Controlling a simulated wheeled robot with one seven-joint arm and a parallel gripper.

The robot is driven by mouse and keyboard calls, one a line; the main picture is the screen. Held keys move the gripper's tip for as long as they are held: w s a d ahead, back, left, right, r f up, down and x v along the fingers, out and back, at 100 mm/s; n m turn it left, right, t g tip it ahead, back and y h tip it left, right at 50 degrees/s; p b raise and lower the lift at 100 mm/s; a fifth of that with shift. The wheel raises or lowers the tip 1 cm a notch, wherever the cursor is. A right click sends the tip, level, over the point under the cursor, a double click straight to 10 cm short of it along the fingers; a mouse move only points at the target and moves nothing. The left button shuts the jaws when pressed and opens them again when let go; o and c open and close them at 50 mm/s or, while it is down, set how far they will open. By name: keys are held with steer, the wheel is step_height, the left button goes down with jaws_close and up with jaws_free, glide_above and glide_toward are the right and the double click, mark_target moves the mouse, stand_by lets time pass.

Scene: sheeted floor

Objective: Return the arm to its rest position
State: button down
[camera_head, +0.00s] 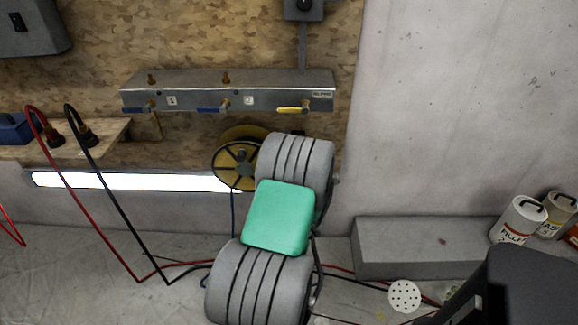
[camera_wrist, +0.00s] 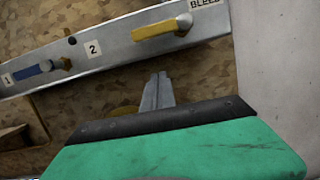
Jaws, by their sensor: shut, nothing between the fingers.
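My arm rises in the middle of the head view, grey with a green cover, reaching toward the wall. My gripper (camera_wrist: 158,80) shows in the wrist view as two grey fingers pressed together, with nothing between them. It points at the board just below the metal valve bar (camera_wrist: 105,52), apart from it in the picture. In the head view my own arm hides the gripper. The bar (camera_head: 190,88) carries two blue handles and a yellow handle (camera_head: 292,109) lying along it. The yellow handle (camera_wrist: 160,29) is above the fingers in the wrist view.
A yellow cable reel (camera_head: 236,165) hangs close to the arm's left. A lit tube (camera_head: 130,181) runs along the wall. Red and black hoses trail over the surface below. A grey block (camera_head: 425,250) and cans (camera_head: 520,218) stand at the right. The plain right wall is clear.

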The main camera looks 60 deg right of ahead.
steer(key=r+b+v, duration=0.1)
steer(key=b+v, duration=0.3)
steer(key=v, duration=0.5)
steer(key=w+a+r+n+t+y+p, duration=0.2)
steer(key=w+a+n+t+y, duration=0.3)
steer(key=w+n, duration=0.35)
steer(key=w+a+r+n+t+y+p, duration=0.2)
steer(key=w+a+r+n+t+y, duration=0.15)
steer(key=w+a+n, duration=0.5)
steer(key=w+a+n+g+y+p, duration=0.1)
steer(key=w+a+n+y+p, duration=0.2)
steer(key=w+a+n+y, duration=0.35)
steer(key=w+a+n+g+y+p, duration=0.2)
steer(key=w+a+n+y+p, duration=0.15)
steer(key=a+n, duration=0.6)
steer(key=s+a+r+n+g+y+p, duration=0.1)
steer(key=s+a+n+g+y+p, duration=0.25)
steer(key=a+n, duration=0.7)
steer(key=s+a+r+n+g+h+p, duration=0.1)
steer(key=s+a+r+n+g, duration=0.1)
steer(key=s, duration=0.4)
steer(key=s+a+r+n+g+h+p, duration=0.1)
steer(key=s+a+r+n+g+p, duration=0.1)
steer(key=s+a+n+g, duration=0.2)
steer(key=s+a+g, duration=0.1)
steer(key=s, duration=0.2)
steer(key=shift+r+h, duration=0.15)
steer(key=shift+h, duration=0.25)
